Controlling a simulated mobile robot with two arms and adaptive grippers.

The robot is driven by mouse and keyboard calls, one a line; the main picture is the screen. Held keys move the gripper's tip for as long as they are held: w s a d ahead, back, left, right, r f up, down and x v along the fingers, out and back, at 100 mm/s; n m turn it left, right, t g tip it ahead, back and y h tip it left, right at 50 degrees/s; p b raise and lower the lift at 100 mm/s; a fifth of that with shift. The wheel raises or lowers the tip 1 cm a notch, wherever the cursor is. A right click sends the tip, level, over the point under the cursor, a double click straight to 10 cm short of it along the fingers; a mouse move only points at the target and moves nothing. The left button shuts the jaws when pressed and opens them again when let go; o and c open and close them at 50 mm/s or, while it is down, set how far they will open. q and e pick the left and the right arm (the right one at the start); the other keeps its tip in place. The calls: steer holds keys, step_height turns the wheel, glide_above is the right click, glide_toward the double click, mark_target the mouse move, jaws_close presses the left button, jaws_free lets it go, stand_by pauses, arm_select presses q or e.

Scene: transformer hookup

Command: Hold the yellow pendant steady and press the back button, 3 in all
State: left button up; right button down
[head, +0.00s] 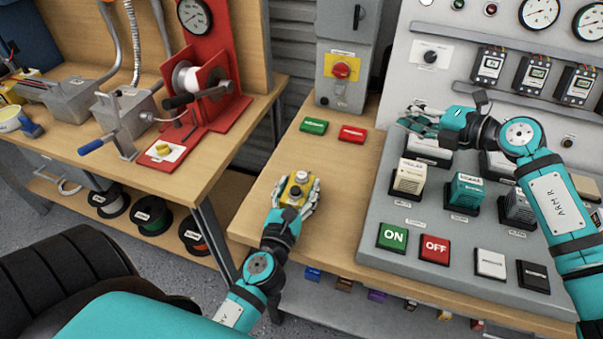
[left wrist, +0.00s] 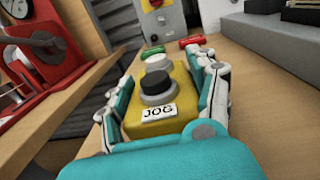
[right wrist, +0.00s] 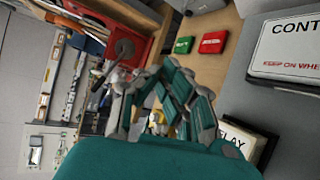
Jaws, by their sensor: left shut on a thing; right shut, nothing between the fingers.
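The yellow pendant (head: 295,188) is on the wooden bench near its front left edge, between the fingers of my left gripper (head: 297,183). In the left wrist view the pendant (left wrist: 172,118) carries a black button (left wrist: 157,86), a white button (left wrist: 158,62) behind it, and a label reading JOG. My left gripper (left wrist: 165,95) is shut on the pendant's sides. My right gripper (head: 418,118) is shut and empty, above the grey panel and apart from the pendant. In the right wrist view my right gripper (right wrist: 170,105) has its fingers bunched together, with a bit of yellow seen beyond them.
A green block (head: 314,126) and a red block (head: 352,134) lie behind the pendant. The grey panel (head: 375,225) at right bears ON and OFF buttons and several modules. A grey box with a red knob (head: 342,70) stands at the back. Bench between is clear.

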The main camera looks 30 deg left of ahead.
steer(key=s+a+n+g+h, duration=0.2)
steer(key=s+a+n, duration=0.2)
steer(key=s+a, duration=0.55)
steer(key=n+h, duration=0.3)
glide_above(304, 173)
steer(key=shift+f, duration=0.2)
steer(key=shift+f, duration=4.4)
steer(key=shift+f, duration=0.15)
steer(key=shift+f, duration=0.3)
